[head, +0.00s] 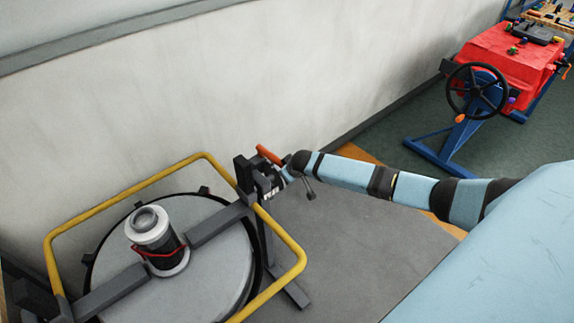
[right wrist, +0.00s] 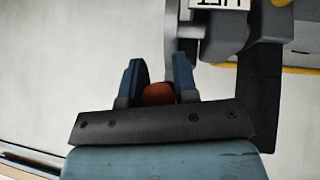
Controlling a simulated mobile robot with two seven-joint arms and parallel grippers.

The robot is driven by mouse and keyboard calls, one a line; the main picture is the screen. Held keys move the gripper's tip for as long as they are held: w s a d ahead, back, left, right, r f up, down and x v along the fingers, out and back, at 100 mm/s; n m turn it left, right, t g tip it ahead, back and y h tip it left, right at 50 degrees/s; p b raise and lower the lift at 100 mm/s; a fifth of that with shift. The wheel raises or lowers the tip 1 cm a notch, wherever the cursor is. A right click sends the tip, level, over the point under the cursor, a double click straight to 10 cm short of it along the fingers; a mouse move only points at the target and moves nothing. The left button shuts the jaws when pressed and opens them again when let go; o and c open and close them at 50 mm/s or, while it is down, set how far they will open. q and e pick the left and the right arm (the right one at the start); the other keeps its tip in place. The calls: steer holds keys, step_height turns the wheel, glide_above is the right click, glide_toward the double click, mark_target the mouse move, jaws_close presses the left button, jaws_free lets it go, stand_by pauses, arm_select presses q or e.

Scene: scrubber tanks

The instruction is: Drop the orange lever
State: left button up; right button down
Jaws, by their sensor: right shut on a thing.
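The orange lever (head: 268,155) sticks up at the right side of the dark bracket on the round tank (head: 215,285). In the right wrist view the rounded orange end of the lever (right wrist: 158,93) sits between the two blue fingers. My right gripper (right wrist: 158,72) is shut on it. In the head view my right arm reaches in from the right, and its gripper (head: 286,174) is small and partly hidden at the lever. My left gripper is not in view.
A yellow rail (head: 285,236) runs around the tank, close to my right gripper. A grey-black cylinder (head: 157,240) with a red band stands on the lid. A pale wall (head: 180,100) is behind. A red table with a black wheel (head: 477,91) stands at the upper right.

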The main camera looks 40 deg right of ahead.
steer(key=shift+s+f+t+b, duration=0.2)
steer(key=shift+f+t+b, duration=0.15)
steer(key=shift+f+t, duration=0.5)
steer(key=shift+f, duration=0.15)
steer(key=c, duration=0.9)
jaws_free()
steer(key=p+v, duration=0.1)
steer(key=v, duration=1.2)
steer(key=shift+s+r, duration=0.1)
steer(key=shift+r, duration=0.35)
